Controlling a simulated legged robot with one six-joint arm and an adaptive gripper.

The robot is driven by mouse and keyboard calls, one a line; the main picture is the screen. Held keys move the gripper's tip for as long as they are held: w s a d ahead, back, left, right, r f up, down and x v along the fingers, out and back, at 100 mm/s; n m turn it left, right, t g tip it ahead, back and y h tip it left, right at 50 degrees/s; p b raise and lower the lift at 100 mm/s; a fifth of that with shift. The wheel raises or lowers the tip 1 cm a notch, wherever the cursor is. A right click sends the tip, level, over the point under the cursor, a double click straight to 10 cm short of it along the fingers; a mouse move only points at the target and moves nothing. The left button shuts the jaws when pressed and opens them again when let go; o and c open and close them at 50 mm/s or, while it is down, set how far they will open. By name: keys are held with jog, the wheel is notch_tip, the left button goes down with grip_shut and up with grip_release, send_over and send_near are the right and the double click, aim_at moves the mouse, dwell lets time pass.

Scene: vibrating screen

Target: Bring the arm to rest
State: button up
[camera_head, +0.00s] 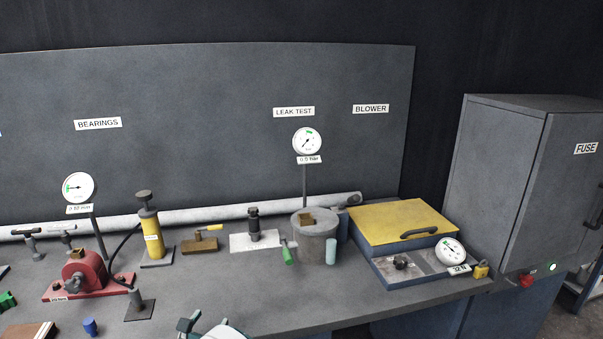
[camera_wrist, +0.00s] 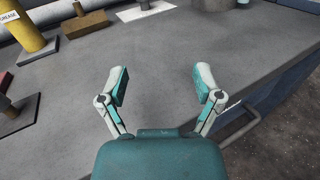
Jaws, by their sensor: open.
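My gripper (camera_wrist: 162,88) shows in the wrist view with its two teal and white fingers spread wide apart. Nothing is between the fingers; bare grey bench top (camera_wrist: 165,65) lies beyond them. In the head view only the top of my gripper (camera_head: 206,324) shows at the bottom edge, in front of the bench's front edge area. The rest of my arm is cut off below the head view.
On the bench stand a red bearing unit (camera_head: 85,273), a yellow grease pump (camera_head: 150,235), a grey leak-test pot (camera_head: 314,245) and a yellow-lidded blower box (camera_head: 400,222). A grey fuse cabinet (camera_head: 505,180) stands at right. The bench middle near my gripper is clear.

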jog(key=s+d+r+m+g+h, duration=0.2)
jog(key=d+r+m+g, duration=0.25)
jog(key=d, duration=0.55)
jog(key=s+d+r+m+g+h, duration=0.1)
jog(key=s+d+r+m+g, duration=0.2)
jog(key=d+m, duration=0.5)
jog(key=s+d+r+m+g+h, duration=0.15)
jog(key=d+r+m+g, duration=0.3)
jog(key=d, duration=0.75)
jog(key=s+d+r+m+y, duration=0.2)
jog(key=s+d+m+y, duration=0.1)
jog(key=s+m, duration=0.4)
jog(key=s+d+r+m+y, duration=0.1)
jog(key=s+d+m+y, duration=0.2)
jog(key=s, duration=1)
jog(key=shift+d+r+m+y, duration=0.4)
jog(key=shift+m+y, duration=1.05)
jog(key=shift+m, duration=1.25)
